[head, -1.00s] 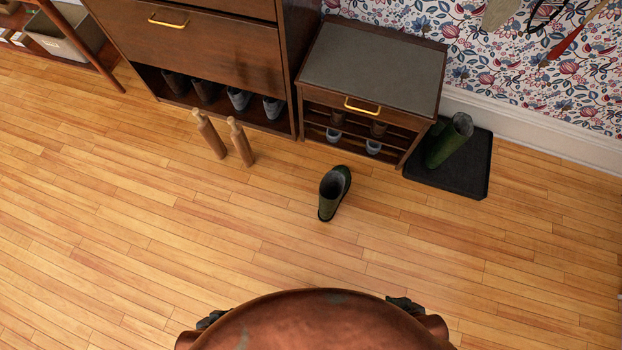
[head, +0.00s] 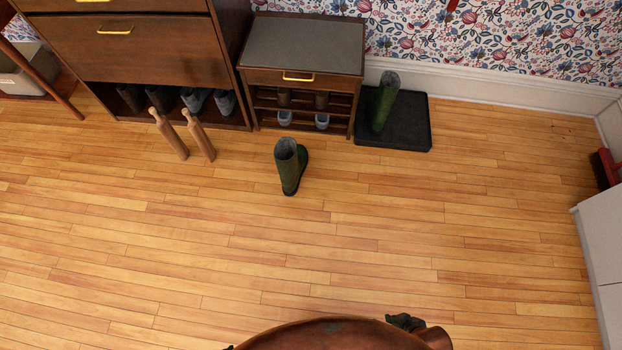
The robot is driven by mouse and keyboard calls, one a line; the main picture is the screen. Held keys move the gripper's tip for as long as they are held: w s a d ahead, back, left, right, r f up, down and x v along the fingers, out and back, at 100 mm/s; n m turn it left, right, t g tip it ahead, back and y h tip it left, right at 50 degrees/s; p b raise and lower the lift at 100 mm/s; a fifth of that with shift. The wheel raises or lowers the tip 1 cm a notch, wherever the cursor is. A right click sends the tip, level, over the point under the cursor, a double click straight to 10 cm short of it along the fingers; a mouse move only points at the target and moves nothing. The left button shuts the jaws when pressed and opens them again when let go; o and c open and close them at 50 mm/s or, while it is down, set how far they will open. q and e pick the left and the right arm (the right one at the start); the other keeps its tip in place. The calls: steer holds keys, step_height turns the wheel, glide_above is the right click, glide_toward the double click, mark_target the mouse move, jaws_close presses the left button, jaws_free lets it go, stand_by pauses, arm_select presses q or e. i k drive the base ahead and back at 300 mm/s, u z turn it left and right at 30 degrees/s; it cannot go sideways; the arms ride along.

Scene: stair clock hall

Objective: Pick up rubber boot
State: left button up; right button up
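A dark green rubber boot (head: 288,168) stands on the wooden floor in front of the small bench, its grey-lined opening facing up. A second green boot (head: 386,103) stands on a black mat (head: 414,128) to the right of the bench. My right gripper (head: 405,323) shows only as a small dark part at the bottom edge, beside my copper-coloured body, well apart from both boots. Its fingers cannot be made out. My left gripper is not in view.
Two wooden boot trees (head: 201,137) lie or lean left of the floor boot. Behind are a tall shoe cabinet (head: 130,50) and the bench (head: 303,48) with shoes on its shelves. A white cabinet (head: 600,245) stands at the right edge. The floor between me and the boot is clear.

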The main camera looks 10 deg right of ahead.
mark_target(290, 158)
steer(key=z, duration=0.1)
steer(key=k, duration=0.6)
steer(key=z, duration=1.15)
steer(key=i, duration=0.8)
steer(key=u, duration=2.35)
steer(key=i, duration=0.5)
steer(key=z, duration=0.05)
